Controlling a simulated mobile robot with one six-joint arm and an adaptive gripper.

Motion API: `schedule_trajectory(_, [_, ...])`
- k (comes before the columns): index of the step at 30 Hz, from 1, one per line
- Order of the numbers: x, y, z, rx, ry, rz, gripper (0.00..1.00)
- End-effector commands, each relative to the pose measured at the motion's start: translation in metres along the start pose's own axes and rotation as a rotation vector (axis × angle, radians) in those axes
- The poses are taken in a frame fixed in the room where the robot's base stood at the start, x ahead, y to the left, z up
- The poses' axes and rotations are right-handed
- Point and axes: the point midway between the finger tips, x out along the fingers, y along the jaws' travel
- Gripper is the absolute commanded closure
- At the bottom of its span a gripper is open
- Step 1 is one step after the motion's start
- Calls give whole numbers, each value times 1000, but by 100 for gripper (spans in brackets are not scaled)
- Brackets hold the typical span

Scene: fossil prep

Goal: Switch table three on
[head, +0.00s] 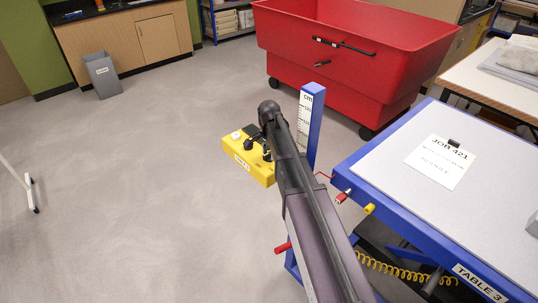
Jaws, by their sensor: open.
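Table 3 (382,160) stands at the right, with a blue frame, a grey top and a "TABLE 3" label on its front edge. A yellow box (240,160) with a white round knob or button on top and a small label, too small to read surely, is left of the table. My gripper (257,146) is open, small and dark, over the right part of the yellow box. I cannot tell whether it touches the box. My arm hides part of the box's right side. A red-tipped fitting (342,196) and a yellow one (369,209) stick out from the table's left edge.
A blue post with a centimetre scale (308,122) stands right beside my arm. A red handle (283,247) sits low by the table. A red wheeled bin (345,65) is behind. A "JOB 421" sheet (440,162) lies on the table. The floor at left is mostly clear.

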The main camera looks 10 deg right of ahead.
Motion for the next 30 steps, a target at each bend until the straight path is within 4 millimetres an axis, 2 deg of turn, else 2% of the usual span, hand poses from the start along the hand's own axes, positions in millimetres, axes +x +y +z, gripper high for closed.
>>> schedule_trajectory(6, [0,0,0,0,0,0,46])
schedule_trajectory(7, [0,0,0,0,0,0,49])
schedule_trajectory(12, [0,0,0,0,0,0,99])
schedule_trajectory(30, [0,0,0,-69,0,0,100])
